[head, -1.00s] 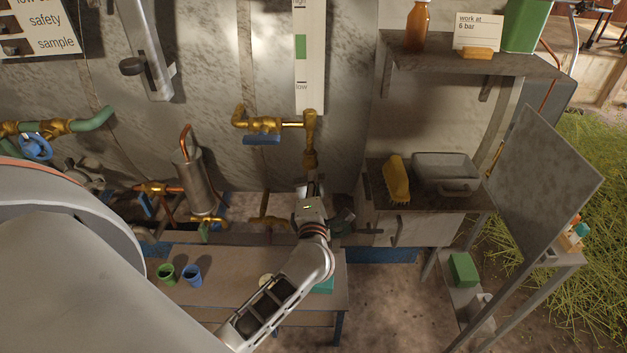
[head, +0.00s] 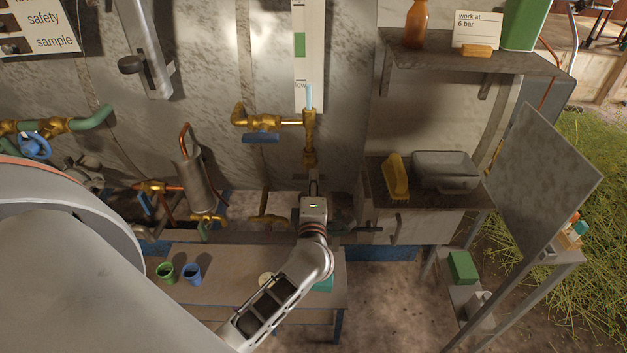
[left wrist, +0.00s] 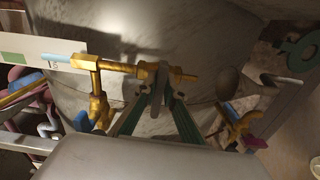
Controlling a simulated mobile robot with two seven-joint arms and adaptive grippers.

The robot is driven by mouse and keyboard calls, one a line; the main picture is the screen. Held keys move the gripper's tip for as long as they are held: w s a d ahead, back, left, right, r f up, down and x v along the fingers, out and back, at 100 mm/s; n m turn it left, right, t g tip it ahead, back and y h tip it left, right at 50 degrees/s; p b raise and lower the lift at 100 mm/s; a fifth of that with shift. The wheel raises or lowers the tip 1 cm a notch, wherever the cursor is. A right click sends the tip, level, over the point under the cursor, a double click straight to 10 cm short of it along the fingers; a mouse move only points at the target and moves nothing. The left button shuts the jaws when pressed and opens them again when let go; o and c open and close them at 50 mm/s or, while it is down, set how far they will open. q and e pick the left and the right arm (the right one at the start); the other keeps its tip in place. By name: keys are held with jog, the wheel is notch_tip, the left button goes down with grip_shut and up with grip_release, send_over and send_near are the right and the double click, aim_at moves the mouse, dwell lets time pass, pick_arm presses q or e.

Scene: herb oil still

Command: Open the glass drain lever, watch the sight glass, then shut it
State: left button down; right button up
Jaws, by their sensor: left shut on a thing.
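The sight glass (head: 309,97) stands in front of a white gauge card with a green band and the word "low". Light blue shows in its lower end, and this blue stretch also shows in the left wrist view (left wrist: 56,61). Brass fittings (head: 310,150) run down below it. My left gripper (head: 313,186) is just under these fittings. In the left wrist view its green-edged fingers (left wrist: 157,97) are shut on the grey drain lever (left wrist: 153,76) beside the brass drain fitting. The gripper's own body hides part of the lever in the head view. My right gripper is not in view.
A brass valve with a blue lever (head: 261,138) sits left of the glass. A low bench (head: 235,280) with a green cup (head: 165,271) and a blue cup (head: 192,274) stands below. A cabinet (head: 435,228) with a yellow brush (head: 396,177) stands at right.

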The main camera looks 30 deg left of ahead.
pick_arm(q)
jog(key=shift+f, duration=0.1)
jog(key=c, duration=2.1)
grip_release()
jog(key=shift+c, duration=0.2)
jog(key=v, duration=1.2)
